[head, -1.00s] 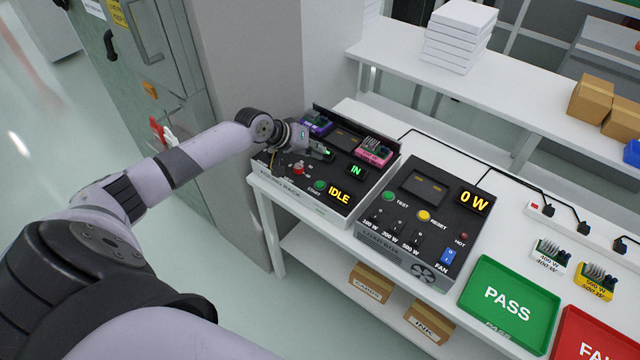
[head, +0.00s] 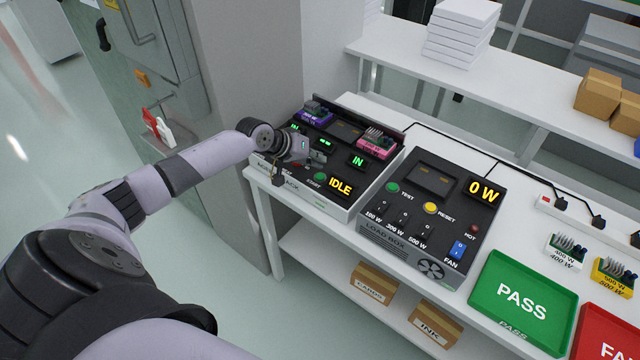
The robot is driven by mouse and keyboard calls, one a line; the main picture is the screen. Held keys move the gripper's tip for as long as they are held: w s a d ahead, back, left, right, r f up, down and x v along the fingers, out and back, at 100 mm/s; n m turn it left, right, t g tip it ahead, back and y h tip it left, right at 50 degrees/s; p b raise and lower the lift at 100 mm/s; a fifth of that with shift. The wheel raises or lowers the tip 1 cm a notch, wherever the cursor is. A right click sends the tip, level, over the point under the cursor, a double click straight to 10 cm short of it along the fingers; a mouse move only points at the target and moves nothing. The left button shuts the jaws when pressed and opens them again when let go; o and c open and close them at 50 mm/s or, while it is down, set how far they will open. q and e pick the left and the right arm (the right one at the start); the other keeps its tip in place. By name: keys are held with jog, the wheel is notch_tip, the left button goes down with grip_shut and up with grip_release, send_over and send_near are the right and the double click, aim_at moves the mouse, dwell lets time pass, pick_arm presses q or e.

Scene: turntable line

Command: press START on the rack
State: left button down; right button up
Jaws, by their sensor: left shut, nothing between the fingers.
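The rack (head: 310,203) is a grey and black console on the left end of the white table. Its green START button (head: 320,177) shows left of the yellow IDLE display (head: 340,186). My left gripper (head: 316,160) is shut and empty, over the rack's panel just above and behind the START button in the picture. I cannot tell its height over the panel; a gap to the button shows. A purple module (head: 317,113) and a pink one (head: 377,143) sit at the rack's back. My right gripper is out of view.
The load box (head: 432,215), with its own green and yellow buttons, stands close right of the rack. A green PASS tray (head: 523,300) and a red FAIL tray (head: 608,338) lie further right. A grey pillar (head: 245,70) stands behind my left arm.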

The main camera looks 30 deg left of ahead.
pick_arm(q)
jog(key=shift+f, duration=0.75)
dwell(0.8)
jog(key=shift+f+b, duration=0.3)
jog(key=shift+f, duration=0.15)
jog(key=shift+f, duration=0.4)
dwell(0.5)
jog(key=shift+r, duration=0.1)
jog(key=shift+r+p, duration=0.65)
jog(key=shift+r, duration=0.1)
